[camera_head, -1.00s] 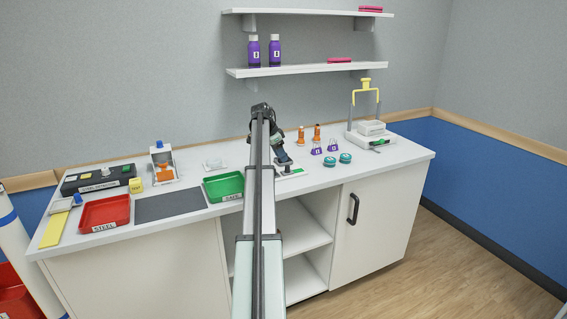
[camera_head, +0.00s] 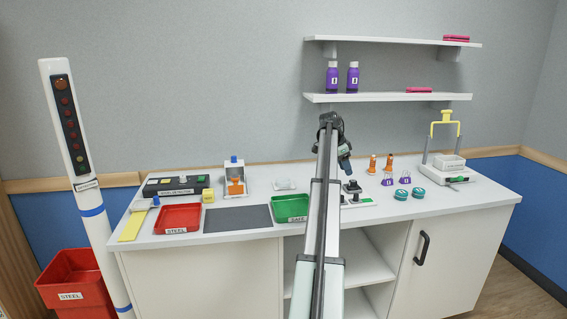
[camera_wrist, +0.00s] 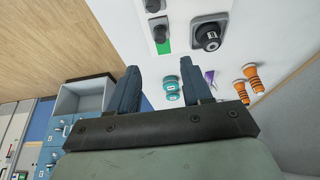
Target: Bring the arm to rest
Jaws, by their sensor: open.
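My gripper (camera_head: 346,160) is raised above the counter, right of the green tray, with my arm reaching up the middle of the head view. In the wrist view my gripper (camera_wrist: 163,78) shows two blue fingers spread apart with nothing between them. A white-based fixture with a black knob (camera_head: 351,187) and a green patch stands on the counter below the gripper, apart from it. The fixture's black knob also shows in the wrist view (camera_wrist: 208,39), beyond the fingertips. My arm hides part of the counter's front.
The counter holds a red tray (camera_head: 178,217), a green tray (camera_head: 290,207), a dark mat (camera_head: 237,219), orange bottles (camera_head: 388,163), purple flasks (camera_head: 405,178), teal discs (camera_head: 402,193) and a yellow-handled device (camera_head: 446,128). Shelves (camera_head: 400,97) hang behind. A white post (camera_head: 85,180) stands left.

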